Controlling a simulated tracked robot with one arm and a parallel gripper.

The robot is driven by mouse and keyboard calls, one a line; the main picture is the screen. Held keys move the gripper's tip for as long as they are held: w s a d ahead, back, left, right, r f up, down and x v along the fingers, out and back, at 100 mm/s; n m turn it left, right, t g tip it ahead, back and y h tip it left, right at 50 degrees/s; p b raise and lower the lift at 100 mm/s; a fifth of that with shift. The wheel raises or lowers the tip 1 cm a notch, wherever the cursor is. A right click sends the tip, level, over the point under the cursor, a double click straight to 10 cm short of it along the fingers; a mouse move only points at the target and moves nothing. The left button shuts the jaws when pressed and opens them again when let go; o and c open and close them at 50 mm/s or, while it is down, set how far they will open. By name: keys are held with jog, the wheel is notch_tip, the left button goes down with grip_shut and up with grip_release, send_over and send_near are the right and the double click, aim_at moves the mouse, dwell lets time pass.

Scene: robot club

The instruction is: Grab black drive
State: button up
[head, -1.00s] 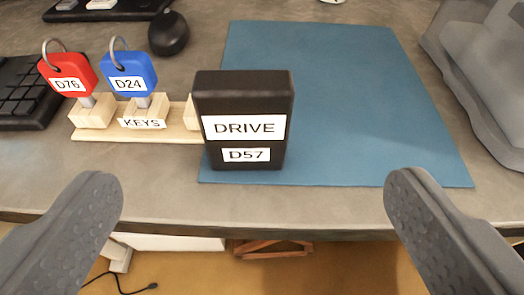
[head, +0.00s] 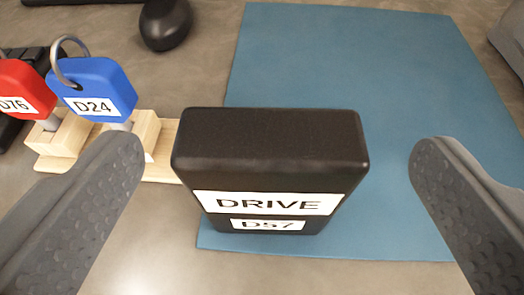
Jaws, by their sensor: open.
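The black drive (head: 270,142) stands upright in the middle of the head view, with white labels reading DRIVE and D57 on its front face. It stands at the front left part of the blue mat (head: 400,60). My gripper (head: 277,160) is open and empty. Its left finger is left of the drive and its right finger is right of it, with a visible gap on each side. The left finger is closer to the drive than the right. The lower part of the drive is foreshortened from this steep angle.
A wooden key stand (head: 155,150) is just left of the drive, partly behind my left finger. It holds a blue key tagged D24 (head: 92,88) and a red key tagged D76 (head: 22,88). A black mouse (head: 165,24) lies behind. The mat is clear to the right.

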aim_at(271, 136)
jog(key=x, duration=0.3)
jog(key=shift+w+a, duration=0.1)
jog(key=shift+w, duration=0.1)
jog(key=c, duration=1.2)
jog(key=shift+r, duration=0.2)
